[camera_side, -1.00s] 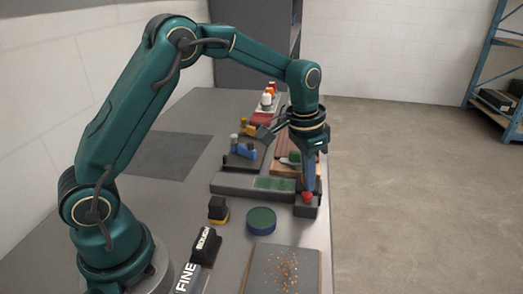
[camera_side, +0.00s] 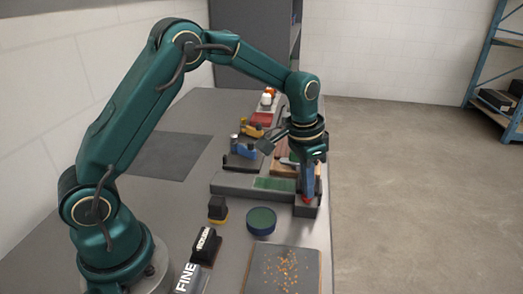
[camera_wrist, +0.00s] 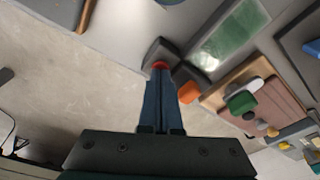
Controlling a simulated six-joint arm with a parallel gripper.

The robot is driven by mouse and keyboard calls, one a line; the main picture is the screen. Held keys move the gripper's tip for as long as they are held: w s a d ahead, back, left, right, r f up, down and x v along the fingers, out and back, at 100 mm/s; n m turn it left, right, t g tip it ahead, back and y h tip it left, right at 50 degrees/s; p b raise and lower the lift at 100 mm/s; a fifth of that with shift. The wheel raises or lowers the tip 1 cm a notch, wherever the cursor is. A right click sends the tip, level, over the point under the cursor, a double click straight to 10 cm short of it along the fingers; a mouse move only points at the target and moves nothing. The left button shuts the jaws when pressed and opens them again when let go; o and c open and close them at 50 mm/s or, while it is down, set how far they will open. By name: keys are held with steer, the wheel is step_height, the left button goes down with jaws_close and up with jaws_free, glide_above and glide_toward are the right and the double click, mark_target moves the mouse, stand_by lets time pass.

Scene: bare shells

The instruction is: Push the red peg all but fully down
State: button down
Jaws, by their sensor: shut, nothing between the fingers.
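The red peg (camera_side: 305,199) stands in the dark grey block (camera_side: 308,211) at the right end of a long grey fixture, and only a little red shows above the block. My gripper (camera_side: 308,193) is shut and empty, its blue fingers pointing down with the tips at the top of the peg. In the wrist view the red peg (camera_wrist: 160,65) shows just beyond my shut fingertips (camera_wrist: 161,78), which cover part of it. The tips look to be touching the peg. The hole and the peg's lower part are hidden.
A green panel (camera_side: 275,183) lies on the fixture beside the block. A round green-topped tin (camera_side: 262,221), a small black-and-yellow block (camera_side: 217,208) and a board with orange crumbs (camera_side: 283,270) are nearer the camera. Tools and wooden pieces stand behind the fixture. The table edge is close on the right.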

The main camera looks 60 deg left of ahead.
steer(key=shift+f, duration=0.35)
steer(key=shift+r, duration=0.15)
steer(key=shift+r, duration=3.45)
steer(key=shift+r, duration=0.2)
steer(key=s+r+t, duration=0.3)
steer(key=s+r, duration=0.7)
steer(key=s+f+n, duration=0.2)
steer(key=s+f, duration=0.4)
steer(key=s, duration=0.4)
steer(key=shift+s+a+f+n+t, duration=0.25)
steer(key=shift+s+n+t, duration=0.1)
steer(key=shift+n+t, duration=0.05)
